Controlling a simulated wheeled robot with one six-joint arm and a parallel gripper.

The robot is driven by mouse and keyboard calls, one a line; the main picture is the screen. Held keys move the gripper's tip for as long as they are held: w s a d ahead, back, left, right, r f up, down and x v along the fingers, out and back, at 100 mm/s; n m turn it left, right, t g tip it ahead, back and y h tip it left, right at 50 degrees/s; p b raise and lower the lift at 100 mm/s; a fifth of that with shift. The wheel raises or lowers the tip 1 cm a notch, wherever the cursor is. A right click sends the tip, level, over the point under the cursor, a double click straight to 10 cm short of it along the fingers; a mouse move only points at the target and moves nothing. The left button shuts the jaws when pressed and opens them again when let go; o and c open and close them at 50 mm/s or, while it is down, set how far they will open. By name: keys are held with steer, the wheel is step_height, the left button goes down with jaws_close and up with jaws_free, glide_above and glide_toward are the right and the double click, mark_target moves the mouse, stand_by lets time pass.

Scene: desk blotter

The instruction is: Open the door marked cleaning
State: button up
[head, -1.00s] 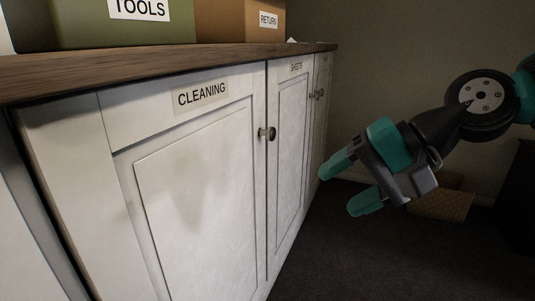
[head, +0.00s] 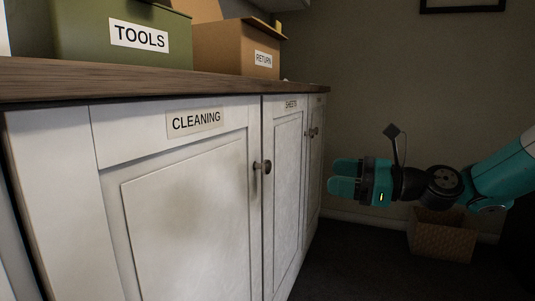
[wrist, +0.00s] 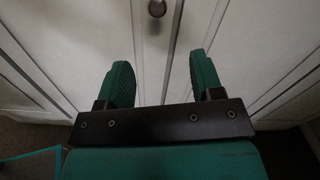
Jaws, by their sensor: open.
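The white cabinet door marked CLEANING (head: 192,235) is shut, with its label (head: 195,122) on the top rail. Its round dark knob (head: 262,166) sits near the door's right edge. My gripper (head: 335,177) is to the right of the knob, apart from it, pointing left toward the cabinet front. In the wrist view my gripper (wrist: 162,78) is open and empty, with its two teal fingers spread. A knob (wrist: 157,8) shows beyond the fingers at the top, just left of a door seam; no label shows there, so I cannot tell whose it is.
The door marked SHEETS (head: 288,190) is shut beside it, with another narrow door beyond. A green TOOLS box (head: 85,45) and a brown RETURN box (head: 225,50) stand on the wooden top (head: 170,82). A woven basket (head: 440,238) stands on the dark floor, right.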

steer(key=shift+a+p, duration=0.75)
steer(key=shift+p, duration=2)
steer(key=p, duration=1.4)
glide_toward(270, 169)
steer(key=a+r, duration=0.1)
steer(key=a, duration=0.1)
steer(key=b+x, duration=0.1)
steer(key=x, duration=0.4)
steer(key=f+b+x, duration=0.1)
steer(key=x, duration=0.1)
steer(key=shift+w+a+b, duration=0.25)
steer(key=shift+w+b, duration=0.05)
steer(key=shift+w, duration=0.05)
steer(key=shift+w+a, duration=0.2)
steer(key=shift+a, duration=0.3)
steer(key=shift+r, duration=0.1)
